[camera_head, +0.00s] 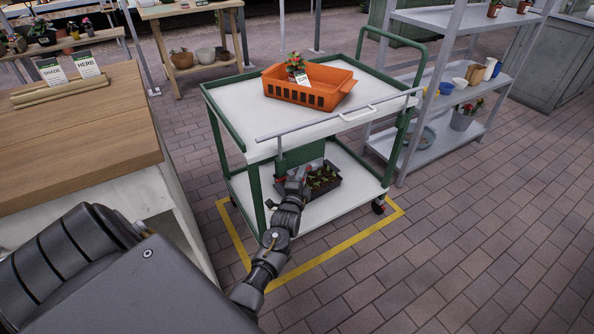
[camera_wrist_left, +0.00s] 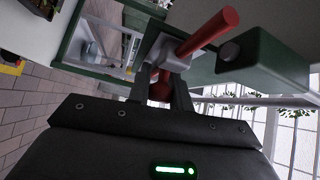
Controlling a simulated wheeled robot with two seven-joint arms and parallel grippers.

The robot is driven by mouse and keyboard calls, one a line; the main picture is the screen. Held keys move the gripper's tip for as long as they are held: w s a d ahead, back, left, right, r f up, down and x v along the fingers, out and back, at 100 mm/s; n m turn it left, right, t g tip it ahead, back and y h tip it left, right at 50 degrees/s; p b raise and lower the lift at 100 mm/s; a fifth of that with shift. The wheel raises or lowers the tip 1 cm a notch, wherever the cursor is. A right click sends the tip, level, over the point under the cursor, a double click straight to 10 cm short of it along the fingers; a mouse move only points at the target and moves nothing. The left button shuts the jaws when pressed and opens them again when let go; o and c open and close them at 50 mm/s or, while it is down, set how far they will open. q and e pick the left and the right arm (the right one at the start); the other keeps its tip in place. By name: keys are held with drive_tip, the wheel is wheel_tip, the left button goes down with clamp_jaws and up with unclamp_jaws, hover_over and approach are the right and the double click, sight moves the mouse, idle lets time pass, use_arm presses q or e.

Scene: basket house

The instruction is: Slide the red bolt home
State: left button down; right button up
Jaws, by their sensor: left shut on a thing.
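The red bolt (camera_wrist_left: 210,33) shows in the left wrist view as a red rod beside a grey bracket (camera_wrist_left: 158,50), with a rounded red part low between my fingers. The rod's end appears apart from the block in this view. My left gripper (camera_head: 297,180) reaches below the cart's top, in front of its green panel (camera_head: 300,155). In the left wrist view its fingers (camera_wrist_left: 160,92) are shut around the red part. In the head view the arm largely hides the bolt. My right gripper is not in view.
The green-framed cart (camera_head: 235,118) carries an orange crate (camera_head: 318,100) on top and a dark seedling tray (camera_head: 324,184) on its lower shelf. A wooden-topped bench (camera_head: 75,130) is close on the left. A grey shelf rack (camera_head: 455,105) is behind right. Paving at front right is clear.

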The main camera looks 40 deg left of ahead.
use_arm(q)
drive_tip(key=shift+s+f, duration=0.1)
drive_tip(key=shift+s, duration=0.05)
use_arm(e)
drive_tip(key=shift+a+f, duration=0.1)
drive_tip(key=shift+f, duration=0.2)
use_arm(q)
drive_tip(key=c, duration=1.3)
unclamp_jaws()
drive_tip(key=shift+s+a, duration=0.1)
drive_tip(key=shift+o, duration=0.2)
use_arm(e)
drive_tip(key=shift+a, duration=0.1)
use_arm(q)
drive_tip(key=shift+s+d, duration=0.25)
drive_tip(key=shift+s, duration=0.25)
drive_tip(key=p+v, duration=0.1)
drive_tip(key=v, duration=0.8)
drive_tip(key=shift+s+d, duration=0.2)
drive_tip(key=shift+s, duration=0.1)
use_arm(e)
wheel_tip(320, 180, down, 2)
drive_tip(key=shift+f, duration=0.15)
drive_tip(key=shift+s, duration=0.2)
